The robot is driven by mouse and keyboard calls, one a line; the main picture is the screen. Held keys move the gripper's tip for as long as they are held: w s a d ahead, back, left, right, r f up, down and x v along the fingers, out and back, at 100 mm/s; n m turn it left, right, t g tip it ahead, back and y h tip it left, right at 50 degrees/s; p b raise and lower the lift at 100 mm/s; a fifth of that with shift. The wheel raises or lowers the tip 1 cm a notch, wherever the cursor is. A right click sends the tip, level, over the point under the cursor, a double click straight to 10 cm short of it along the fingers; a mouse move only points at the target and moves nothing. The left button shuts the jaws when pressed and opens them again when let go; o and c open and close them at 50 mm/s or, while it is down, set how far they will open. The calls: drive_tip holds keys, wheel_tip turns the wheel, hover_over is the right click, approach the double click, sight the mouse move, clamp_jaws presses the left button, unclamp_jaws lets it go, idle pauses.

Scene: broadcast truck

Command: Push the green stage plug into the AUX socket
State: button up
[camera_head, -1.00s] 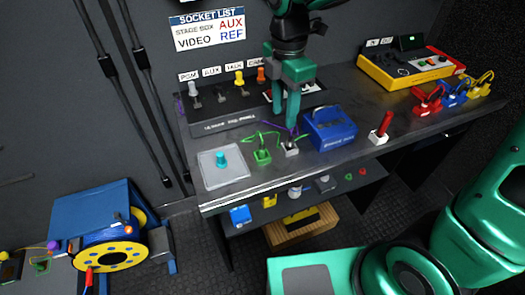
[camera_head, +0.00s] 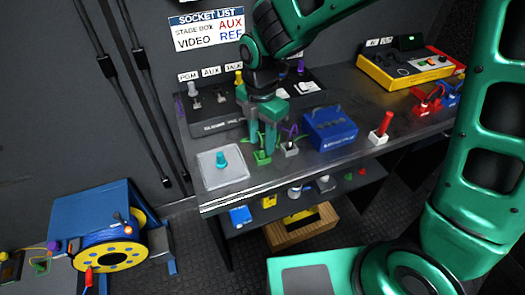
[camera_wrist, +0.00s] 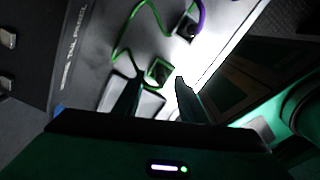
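The green stage plug (camera_head: 262,157) stands in a small green holder near the front of the bench, left of a grey holder with a purple cable. The plug also shows in the wrist view (camera_wrist: 159,71), with its green cable curling away. My gripper (camera_head: 264,146) points down right over it. The fingers are apart, one to each side of the plug in the head view. In the wrist view the plug lies just beyond the fingertips, so I cannot tell whether they touch it. The AUX socket (camera_head: 221,97) is on the dark tail panel, below the AUX label (camera_head: 211,72).
The grey holder (camera_head: 289,149) with the purple cable is close on the right, then a blue box (camera_head: 330,129) and a red-handled item (camera_head: 381,128). A pale tray (camera_head: 222,170) with a teal knob is on the left. My arm hides part of the panel.

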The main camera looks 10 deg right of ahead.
drive_tip(key=shift+f, duration=0.9)
clamp_jaws()
